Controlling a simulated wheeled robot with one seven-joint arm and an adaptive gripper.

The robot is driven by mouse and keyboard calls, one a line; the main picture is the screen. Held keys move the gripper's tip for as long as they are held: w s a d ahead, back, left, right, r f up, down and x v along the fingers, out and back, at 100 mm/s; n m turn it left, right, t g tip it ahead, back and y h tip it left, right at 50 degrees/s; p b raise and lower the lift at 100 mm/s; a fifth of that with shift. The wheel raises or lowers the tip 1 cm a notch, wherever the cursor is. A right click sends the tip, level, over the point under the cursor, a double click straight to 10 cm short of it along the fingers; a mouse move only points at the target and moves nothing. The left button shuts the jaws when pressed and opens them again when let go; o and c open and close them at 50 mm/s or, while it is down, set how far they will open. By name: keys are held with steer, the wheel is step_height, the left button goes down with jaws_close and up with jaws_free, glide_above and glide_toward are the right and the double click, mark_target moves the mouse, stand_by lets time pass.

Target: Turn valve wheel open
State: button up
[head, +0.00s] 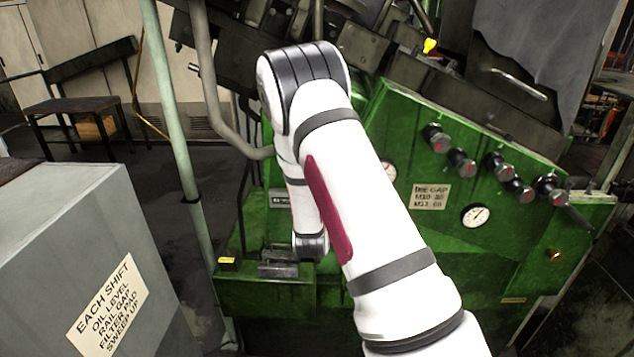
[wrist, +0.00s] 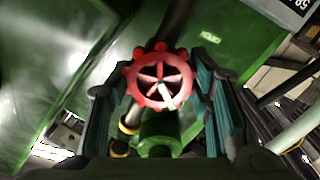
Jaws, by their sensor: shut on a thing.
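The red valve wheel (wrist: 156,80), with a knobbed rim and several spokes, shows in the middle of the wrist view. It is mounted by a green fitting (wrist: 160,130) just below it in that view. My gripper (wrist: 163,86) has one teal-padded finger on each side of the wheel and is shut on its rim. In the head view my arm covers the middle of the green machine, and neither the wheel nor my fingers can be made out there. How far the wheel is turned cannot be told.
The green machine (head: 535,240) carries several dark knobs (head: 463,161) and a dial gauge (head: 475,215) right of my arm. A grey cabinet (head: 70,230) stands at the left front. A pale upright pole (head: 176,115) rises between cabinet and machine. Open floor lies behind the cabinet.

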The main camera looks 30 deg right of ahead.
steer(key=n, duration=0.3)
steer(key=shift+n, duration=0.4)
steer(key=n, duration=0.3)
steer(key=shift+n+p, duration=0.3)
steer(key=n, duration=0.3)
steer(key=shift+n, duration=0.3)
steer(key=shift+f+n, duration=0.1)
steer(key=shift+n, duration=1.7)
steer(key=o, duration=0.9)
steer(key=v, duration=1.2)
